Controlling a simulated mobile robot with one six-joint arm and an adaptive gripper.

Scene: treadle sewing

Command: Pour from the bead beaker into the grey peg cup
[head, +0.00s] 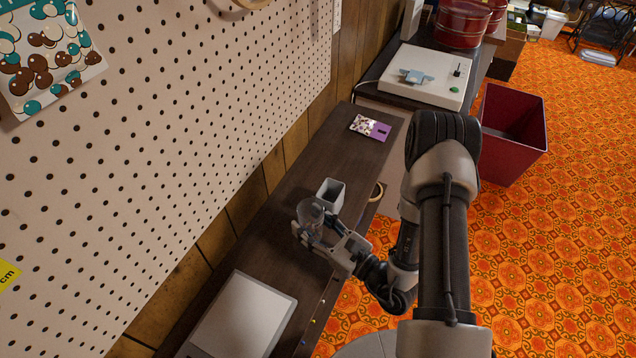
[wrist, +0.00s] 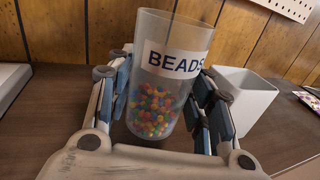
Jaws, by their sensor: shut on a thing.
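The bead beaker (wrist: 166,75) is a clear tumbler with a "BEADS" label, and colourful beads fill its lower part. It also shows in the head view (head: 310,214), partly behind my fingers. My gripper (head: 322,236) is shut on it, with one finger pad on each side in the wrist view (wrist: 160,110). The beaker looks nearly upright, leaning slightly in the wrist view. I cannot tell whether its base touches the table. The grey peg cup (head: 331,193) is square and stands upright just beyond the beaker. In the wrist view, the cup (wrist: 243,98) is at the right, behind a finger.
The dark wooden table (head: 290,180) runs along a pegboard wall (head: 200,110). A pale flat panel (head: 243,315) lies at the near end. A purple and white card (head: 371,127) lies farther back. A maroon bin (head: 513,135) stands on the floor.

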